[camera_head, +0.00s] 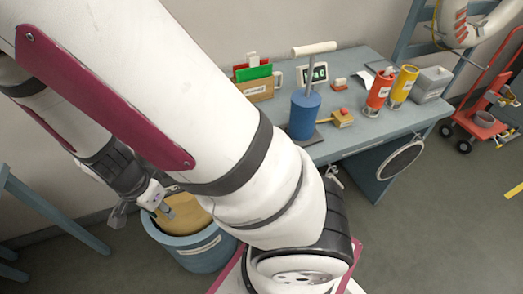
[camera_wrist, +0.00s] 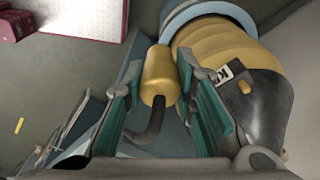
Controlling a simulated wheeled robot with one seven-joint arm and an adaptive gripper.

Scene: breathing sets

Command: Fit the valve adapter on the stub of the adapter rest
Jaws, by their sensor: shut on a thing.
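My gripper (camera_head: 155,195) hangs at the left of the head view, above a blue bucket. In the wrist view its two fingers with green pads (camera_wrist: 160,85) close from both sides on a gold cylinder with a dark bent tube, which looks like the valve adapter (camera_wrist: 158,72). The adapter is hard to make out in the head view. On the bench, a small yellow block with a red top (camera_head: 342,117) may be the adapter rest; I cannot tell for certain. My arm crosses the head view's middle.
The blue bucket (camera_head: 200,250) holds a yellow ribbed thing (camera_wrist: 215,45) close to my fingers. The blue-grey bench (camera_head: 400,122) carries a blue pump (camera_head: 304,115), red (camera_head: 380,90) and yellow (camera_head: 404,85) cylinders, a box of cards (camera_head: 255,90) and a grey box (camera_head: 432,84).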

